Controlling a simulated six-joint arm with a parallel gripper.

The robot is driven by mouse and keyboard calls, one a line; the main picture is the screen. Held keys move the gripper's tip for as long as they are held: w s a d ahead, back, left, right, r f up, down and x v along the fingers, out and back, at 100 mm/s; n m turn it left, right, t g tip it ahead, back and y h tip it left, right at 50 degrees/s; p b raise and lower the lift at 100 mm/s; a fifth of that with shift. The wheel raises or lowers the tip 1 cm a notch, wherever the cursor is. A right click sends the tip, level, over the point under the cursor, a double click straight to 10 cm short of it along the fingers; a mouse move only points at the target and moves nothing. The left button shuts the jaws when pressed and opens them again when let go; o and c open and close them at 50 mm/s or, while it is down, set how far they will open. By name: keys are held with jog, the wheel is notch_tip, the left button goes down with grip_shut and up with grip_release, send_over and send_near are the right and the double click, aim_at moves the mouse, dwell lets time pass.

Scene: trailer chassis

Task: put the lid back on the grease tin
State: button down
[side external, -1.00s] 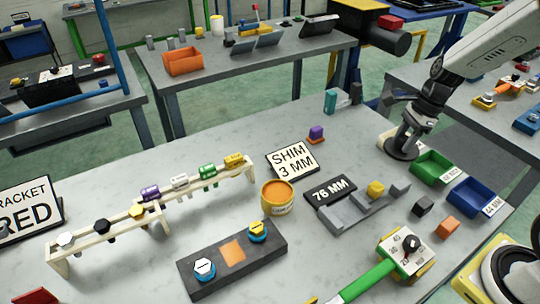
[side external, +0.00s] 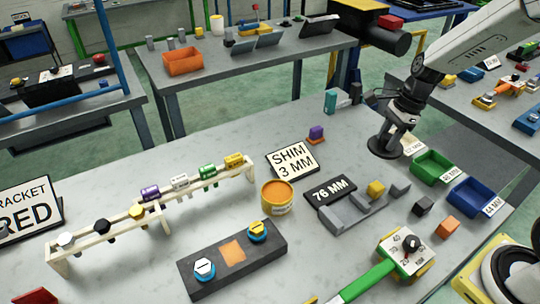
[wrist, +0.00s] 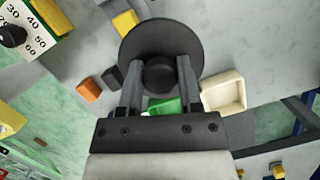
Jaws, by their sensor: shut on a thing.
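The grease tin (side external: 278,199) is an open orange-yellow can with a pale label, standing on the grey table near the middle of the side view. The lid (side external: 384,147) is a dark round disc with a knob on top. My gripper (side external: 394,127) is shut on the lid's knob and holds the lid to the upper right of the tin, apparently above the table. In the wrist view the lid (wrist: 160,38) shows as a dark disc with its knob between the two fingers (wrist: 159,78). The tin cannot be made out in the wrist view.
A "76 MM" sign (side external: 330,190) and a grey stepped block with a yellow piece (side external: 376,188) stand between the lid and the tin. Green (side external: 434,166) and blue (side external: 470,196) bins are at right. A "SHIM 3 MM" sign (side external: 292,160) stands behind the tin.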

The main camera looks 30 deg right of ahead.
jog(key=w+a+n, duration=0.2)
jog(key=w+a, duration=0.2)
jog(key=a, duration=0.9)
jog(key=w+a+f+n+g, duration=0.1)
jog(key=w+a+n, duration=0.2)
jog(key=a, duration=1)
jog(key=shift+w, duration=0.4)
jog(key=shift+f, duration=0.25)
jog(key=shift+d+x, duration=0.25)
jog(key=shift+x, duration=0.7)
jog(key=shift+d+x, duration=0.2)
jog(key=shift+x, duration=0.75)
jog(key=shift+d+x, duration=0.25)
jog(key=shift+x, duration=0.65)
jog(key=shift+f, duration=0.4)
grip_release()
